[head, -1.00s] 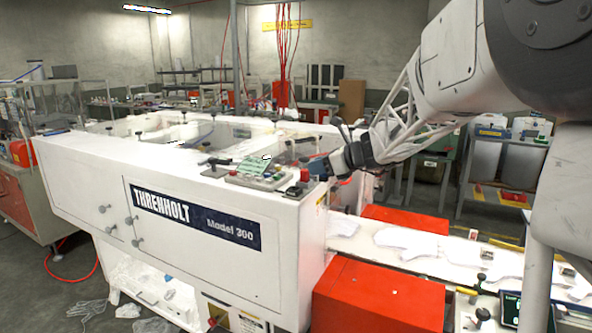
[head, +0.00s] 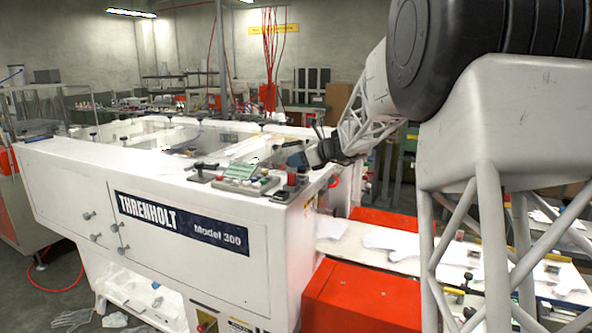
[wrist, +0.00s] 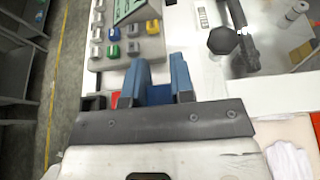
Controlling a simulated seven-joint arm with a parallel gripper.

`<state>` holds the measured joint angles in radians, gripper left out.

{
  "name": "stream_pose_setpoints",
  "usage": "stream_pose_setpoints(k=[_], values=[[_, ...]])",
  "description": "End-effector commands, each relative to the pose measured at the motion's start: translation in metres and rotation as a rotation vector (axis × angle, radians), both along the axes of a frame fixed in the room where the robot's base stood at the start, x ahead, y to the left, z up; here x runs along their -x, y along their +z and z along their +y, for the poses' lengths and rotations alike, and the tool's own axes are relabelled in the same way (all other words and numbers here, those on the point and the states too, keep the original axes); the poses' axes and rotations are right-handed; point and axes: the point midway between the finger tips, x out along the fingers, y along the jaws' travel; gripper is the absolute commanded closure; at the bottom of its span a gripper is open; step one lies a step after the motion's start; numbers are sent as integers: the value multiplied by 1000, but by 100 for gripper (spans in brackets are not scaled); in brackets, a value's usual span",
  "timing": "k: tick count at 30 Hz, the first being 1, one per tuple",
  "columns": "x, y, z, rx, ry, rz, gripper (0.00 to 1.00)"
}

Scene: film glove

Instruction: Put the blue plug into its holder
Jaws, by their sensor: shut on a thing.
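My gripper (head: 297,160) is above the right end of the white machine's top, near the control panel. In the wrist view its two blue-grey fingers (wrist: 158,64) point at the panel's edge. A darker blue piece, apparently the blue plug (wrist: 159,94), sits between them near their base, and the gripper is shut on it. Most of the plug is hidden by the fingers. A black block with red parts (head: 290,186) stands on the machine corner just below the gripper in the head view. I cannot tell which part is the plug's holder.
The control panel (head: 247,178) has several coloured buttons and also shows in the wrist view (wrist: 128,37). A black knob (wrist: 222,40) stands to the right in the wrist view. A conveyor with white gloves (head: 385,240) and a red box (head: 362,297) lie at the machine's right.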

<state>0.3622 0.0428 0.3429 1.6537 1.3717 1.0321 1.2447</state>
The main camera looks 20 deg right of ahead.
Motion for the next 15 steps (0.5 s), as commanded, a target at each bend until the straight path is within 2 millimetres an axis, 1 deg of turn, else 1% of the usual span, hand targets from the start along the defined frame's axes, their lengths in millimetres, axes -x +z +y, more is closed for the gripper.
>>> stream_pose_setpoints(k=[3, 6, 15], values=[[-11, -1, -2, 0, 0, 0, 100], [-16, -1, -3, 0, 0, 0, 100], [-17, -1, -3, 0, 0, 0, 100]])
